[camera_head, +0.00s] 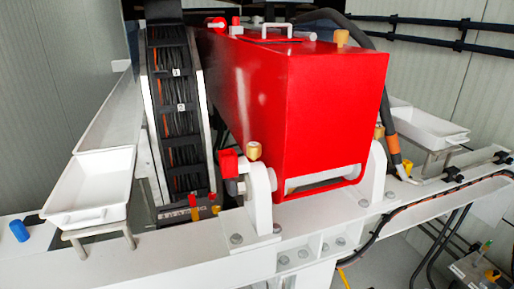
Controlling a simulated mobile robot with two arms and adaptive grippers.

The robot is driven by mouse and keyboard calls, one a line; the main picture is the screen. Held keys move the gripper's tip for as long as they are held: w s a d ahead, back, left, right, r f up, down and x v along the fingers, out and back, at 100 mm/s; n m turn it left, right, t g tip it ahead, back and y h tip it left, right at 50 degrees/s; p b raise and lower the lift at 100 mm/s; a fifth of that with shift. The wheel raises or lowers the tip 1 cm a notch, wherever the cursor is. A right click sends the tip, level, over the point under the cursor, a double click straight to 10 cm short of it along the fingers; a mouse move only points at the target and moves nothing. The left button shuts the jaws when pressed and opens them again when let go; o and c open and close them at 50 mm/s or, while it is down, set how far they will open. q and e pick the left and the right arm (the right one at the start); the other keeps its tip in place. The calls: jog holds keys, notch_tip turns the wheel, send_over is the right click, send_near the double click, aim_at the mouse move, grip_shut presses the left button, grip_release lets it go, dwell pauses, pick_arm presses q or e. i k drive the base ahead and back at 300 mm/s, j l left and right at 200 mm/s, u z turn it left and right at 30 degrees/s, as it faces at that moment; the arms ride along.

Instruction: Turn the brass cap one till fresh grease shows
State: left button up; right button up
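A brass cap (254,151) sits upright on top of the white bearing block (259,195) at the front left of the red pump housing (290,110). A second brass-coloured cap (379,131) shows at the right bearing block (374,178), partly hidden by the housing and a hose. A larger, lighter tan-gold cap (342,38) stands on top of the housing near its right edge. I cannot make out any grease at the caps. Neither of my grippers is in view.
White trays stand on supports at the left (92,188) and right (425,127). A cable chain (178,110) rises left of the housing. A dark hose (390,120) hangs at its right. A blue cylinder (19,231) stands at the white beam's (170,255) left end.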

aim_at(253, 149)
jog(key=j+z, duration=0.75)
jog(key=k+j+z, duration=0.1)
jog(key=j+z, duration=0.25)
jog(key=j, duration=0.1)
